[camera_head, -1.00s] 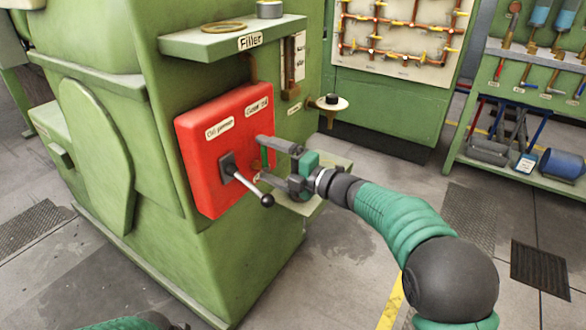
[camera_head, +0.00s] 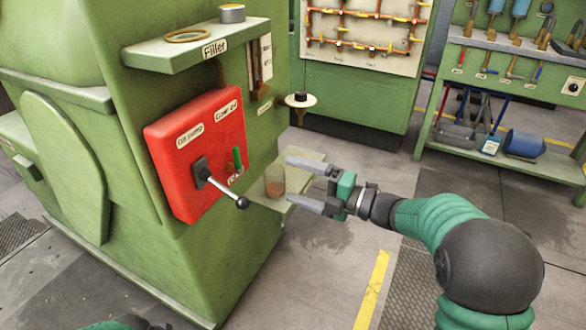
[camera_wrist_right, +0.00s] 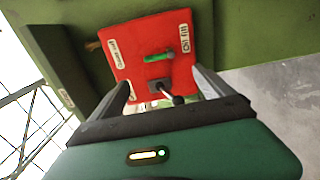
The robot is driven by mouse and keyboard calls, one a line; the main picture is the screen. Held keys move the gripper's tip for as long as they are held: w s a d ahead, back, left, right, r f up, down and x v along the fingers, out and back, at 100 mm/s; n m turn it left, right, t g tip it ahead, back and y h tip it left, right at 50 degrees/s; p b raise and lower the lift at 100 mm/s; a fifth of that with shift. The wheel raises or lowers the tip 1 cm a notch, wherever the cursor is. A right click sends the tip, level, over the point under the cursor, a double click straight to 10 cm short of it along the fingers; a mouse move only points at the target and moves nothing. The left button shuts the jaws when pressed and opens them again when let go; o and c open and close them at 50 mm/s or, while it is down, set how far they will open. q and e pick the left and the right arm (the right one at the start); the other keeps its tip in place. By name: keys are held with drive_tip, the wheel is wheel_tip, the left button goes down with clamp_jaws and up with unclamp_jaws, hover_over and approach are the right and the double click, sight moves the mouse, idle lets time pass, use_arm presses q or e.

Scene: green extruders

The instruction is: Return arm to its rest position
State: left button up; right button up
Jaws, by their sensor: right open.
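My right gripper (camera_head: 306,184) is open and empty in the head view. It stands to the right of the red control box (camera_head: 194,150), apart from it. The box is on the front of the green machine (camera_head: 110,268). It carries a black lever with a ball end (camera_head: 222,189) and a small green handle (camera_head: 236,160). In the right wrist view, the red box (camera_wrist_right: 140,35) and its green handle (camera_wrist_right: 158,58) show beyond my two spread fingers (camera_wrist_right: 160,84). My left gripper cannot be made out; only a piece of my left arm shows at the bottom edge.
A small green shelf (camera_head: 305,168) juts from the machine close to my right gripper, with a clear cup (camera_head: 275,184) on it. The Filler shelf (camera_head: 190,46) is above the box. A tool rack (camera_head: 505,160) stands at right. The floor below my right gripper is clear.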

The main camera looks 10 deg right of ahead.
drive_tip(key=w+d+f+m+t+h, duration=0.3)
drive_tip(key=d+m+t+h, duration=0.15)
drive_tip(key=m+h, duration=0.35)
drive_tip(key=s+d+f+m+g+h, duration=0.4)
drive_tip(key=s+d+f+m+h, duration=0.2)
drive_tip(key=f+m, duration=0.45)
drive_tip(key=s+a+f+m+g, duration=0.1)
drive_tip(key=s+f+m+g, duration=0.35)
drive_tip(key=s, duration=0.65)
drive_tip(key=s+f+m+g, duration=0.4)
drive_tip(key=s+f+m, duration=0.15)
drive_tip(key=s, duration=0.55)
drive_tip(key=w+p+v, duration=0.3)
drive_tip(key=p+v, duration=1)
drive_tip(key=w+a+r+p+v, duration=0.1)
drive_tip(key=w+p+v, duration=0.2)
drive_tip(key=p+v, duration=1.1)
drive_tip(key=shift+a+r+h+p, duration=0.3)
drive_tip(key=shift+r, duration=0.05)
